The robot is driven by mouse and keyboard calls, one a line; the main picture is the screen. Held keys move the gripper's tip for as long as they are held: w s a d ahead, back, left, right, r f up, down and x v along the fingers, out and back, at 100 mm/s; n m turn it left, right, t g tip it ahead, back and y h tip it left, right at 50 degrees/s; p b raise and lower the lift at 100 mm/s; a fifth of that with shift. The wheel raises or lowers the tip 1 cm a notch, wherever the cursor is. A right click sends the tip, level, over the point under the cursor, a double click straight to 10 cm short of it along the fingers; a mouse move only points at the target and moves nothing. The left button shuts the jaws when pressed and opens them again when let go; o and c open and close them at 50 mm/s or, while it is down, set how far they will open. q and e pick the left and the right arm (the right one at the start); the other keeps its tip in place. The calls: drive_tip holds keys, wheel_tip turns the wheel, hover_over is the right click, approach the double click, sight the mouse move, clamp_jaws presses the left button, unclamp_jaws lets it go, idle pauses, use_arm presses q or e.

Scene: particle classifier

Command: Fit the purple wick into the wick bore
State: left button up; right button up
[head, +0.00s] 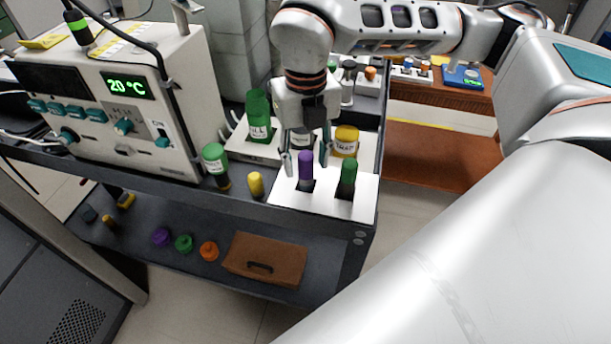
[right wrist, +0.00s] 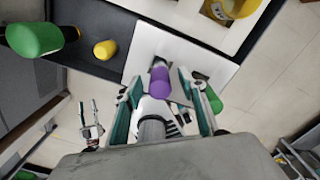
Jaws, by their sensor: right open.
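The purple wick (head: 305,166) stands upright at a square hole (head: 304,187) in the white plate (head: 325,208). Whether its lower end is inside the hole is hard to see. It also shows in the right wrist view (right wrist: 159,82), between the fingers. My right gripper (head: 306,157) points down over it, open, with one finger on each side and gaps visible. A green wick-like piece (head: 347,177) stands in the second hole, just right of it. I cannot tell which opening is the wick bore.
A green bottle (head: 258,116) and a yellow-capped jar (head: 346,141) stand behind the plate. A green-capped vial (head: 215,160) and a yellow piece (head: 256,184) are to its left. A control box (head: 120,100) reading 20 °C stands farther left. A brown case (head: 264,259) lies on the lower shelf.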

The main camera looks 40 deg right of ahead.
clamp_jaws()
